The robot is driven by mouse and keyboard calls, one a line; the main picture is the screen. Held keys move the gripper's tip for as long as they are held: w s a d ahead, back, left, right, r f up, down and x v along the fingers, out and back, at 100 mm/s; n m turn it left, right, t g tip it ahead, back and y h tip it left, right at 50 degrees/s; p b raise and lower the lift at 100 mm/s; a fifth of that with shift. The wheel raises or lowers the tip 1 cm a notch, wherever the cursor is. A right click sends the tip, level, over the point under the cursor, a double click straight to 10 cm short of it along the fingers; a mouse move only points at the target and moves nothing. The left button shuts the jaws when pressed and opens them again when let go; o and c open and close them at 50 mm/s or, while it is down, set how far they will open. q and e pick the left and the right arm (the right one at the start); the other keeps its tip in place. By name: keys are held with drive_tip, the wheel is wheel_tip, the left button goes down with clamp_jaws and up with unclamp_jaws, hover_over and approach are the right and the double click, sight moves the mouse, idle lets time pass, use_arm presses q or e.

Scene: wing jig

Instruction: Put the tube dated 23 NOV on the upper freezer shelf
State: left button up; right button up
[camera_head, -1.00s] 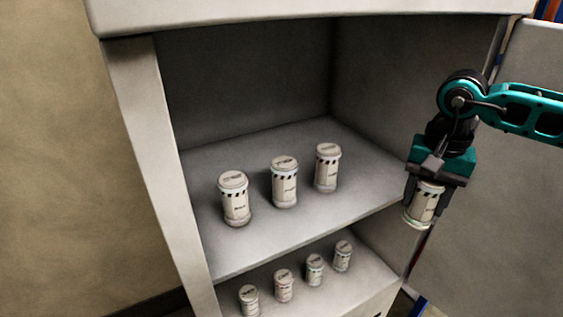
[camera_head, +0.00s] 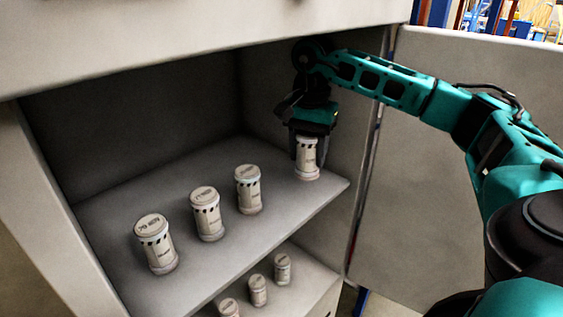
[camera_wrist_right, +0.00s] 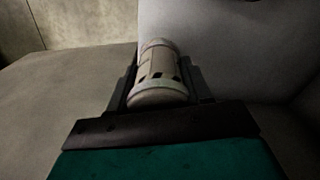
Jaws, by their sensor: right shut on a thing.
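The tube is upright at the right end of the upper shelf (camera_head: 130,192). Its base looks at or just above the shelf surface; I cannot tell if it touches. It also shows between the fingers in the right wrist view (camera_wrist_right: 158,75). Its date cannot be read. Three similar tubes stand in a row to its left: a near one (camera_head: 155,244), a middle one (camera_head: 207,214) and a far one (camera_head: 248,189). My left gripper is not in view.
The lower shelf (camera_head: 312,283) holds more tubes, three of them visible, one being (camera_head: 258,290). The freezer's right inner wall is close to my right gripper. The open door (camera_head: 420,170) stands on the right, behind my arm. The shelf behind the tube row is clear.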

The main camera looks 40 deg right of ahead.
drive_tip(key=w+f, duration=0.1)
drive_tip(key=w, duration=0.1)
drive_tip(key=w+f, duration=0.1)
drive_tip(key=w, duration=0.1)
drive_tip(key=w+f, duration=0.1)
drive_tip(key=w, duration=0.1)
drive_tip(key=shift+w+a+f+p, duration=0.25)
drive_tip(key=shift+w+f+p, duration=0.05)
drive_tip(key=shift+w, duration=0.1)
drive_tip(key=f, duration=0.3)
drive_tip(key=shift+w+f, duration=0.2)
drive_tip(key=shift+f, duration=0.05)
drive_tip(key=o, duration=1.1)
drive_tip(key=shift+f, duration=0.1)
drive_tip(key=shift+o, duration=0.2)
